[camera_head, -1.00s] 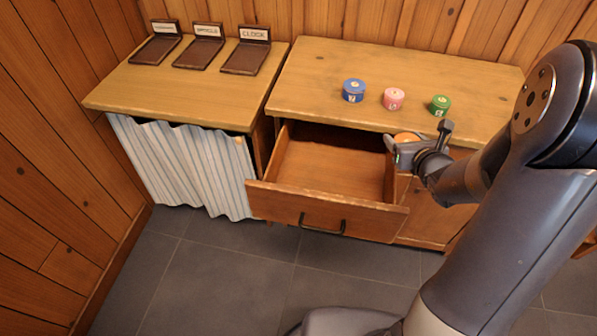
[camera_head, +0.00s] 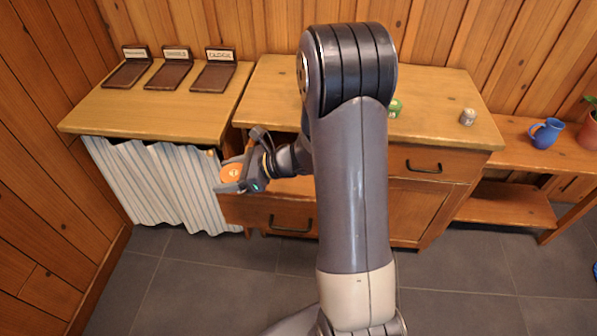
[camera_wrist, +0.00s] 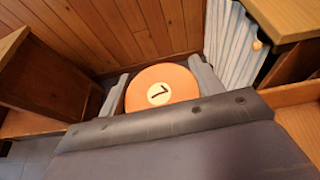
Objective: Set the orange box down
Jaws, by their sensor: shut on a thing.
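The orange box (camera_head: 232,172) is round, with a pale disc on its top. In the wrist view the orange box (camera_wrist: 162,86) sits between both fingers and its disc bears a dark mark like a 7. My gripper (camera_head: 231,178) is shut on it and holds it in the air, in front of the striped curtain's right edge and by the left end of the open drawer. In the wrist view my gripper (camera_wrist: 162,92) has one finger on each side of the box. The box's underside is hidden.
Three dark labelled trays stand on the left counter (camera_head: 95,121). The open drawer (camera_head: 250,212) is partly hidden behind my arm. A green box (camera_head: 395,108) and a grey one (camera_head: 468,117) stand on the right counter. A blue mug (camera_head: 546,133) is on the bench at right.

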